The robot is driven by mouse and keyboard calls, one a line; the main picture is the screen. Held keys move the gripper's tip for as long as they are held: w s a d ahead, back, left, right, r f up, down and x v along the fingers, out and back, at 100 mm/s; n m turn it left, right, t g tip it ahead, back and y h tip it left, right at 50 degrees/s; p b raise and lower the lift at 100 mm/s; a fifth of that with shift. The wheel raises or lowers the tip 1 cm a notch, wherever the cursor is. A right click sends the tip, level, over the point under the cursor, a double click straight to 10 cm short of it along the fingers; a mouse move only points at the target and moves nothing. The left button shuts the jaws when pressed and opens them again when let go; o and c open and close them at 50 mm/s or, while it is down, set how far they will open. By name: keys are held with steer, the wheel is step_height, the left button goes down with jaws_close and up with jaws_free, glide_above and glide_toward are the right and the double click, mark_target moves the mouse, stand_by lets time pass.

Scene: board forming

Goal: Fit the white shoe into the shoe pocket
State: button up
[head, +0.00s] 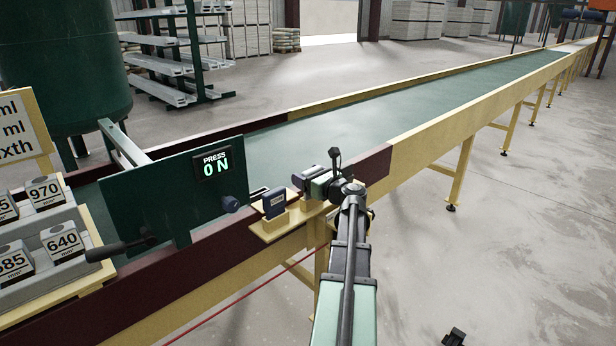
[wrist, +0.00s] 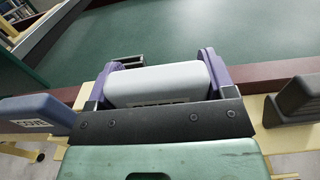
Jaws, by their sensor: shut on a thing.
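The white shoe (wrist: 160,84) is a rounded pale block in the wrist view. It lies between the purple fingers of my gripper (wrist: 162,66), which is shut on it. Dark print on the shoe's near lower side is partly covered by the gripper's dark plate. In the head view my gripper (head: 316,184) is at the near edge of the conveyor, right of the blue block; the shoe is hard to make out there. I cannot identify the shoe pocket for certain; a small dark bracket (wrist: 128,61) shows just beyond the shoe.
A blue block (head: 275,202) with a label stands on a yellow ledge; it is also left in the wrist view (wrist: 36,113). A dark grey block (wrist: 300,100) is at right. A green panel (head: 150,200) reading "PRESS ON" spans the belt. The green belt (head: 380,115) beyond is clear.

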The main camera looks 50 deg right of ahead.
steer(key=shift+f+b, duration=0.55)
steer(key=shift+f, duration=0.05)
steer(key=o, duration=1)
steer(key=shift+c, duration=0.2)
steer(key=s+a, duration=0.1)
steer(key=s, duration=0.9)
steer(key=shift+s+a, duration=0.35)
steer(key=shift+a, duration=0.1)
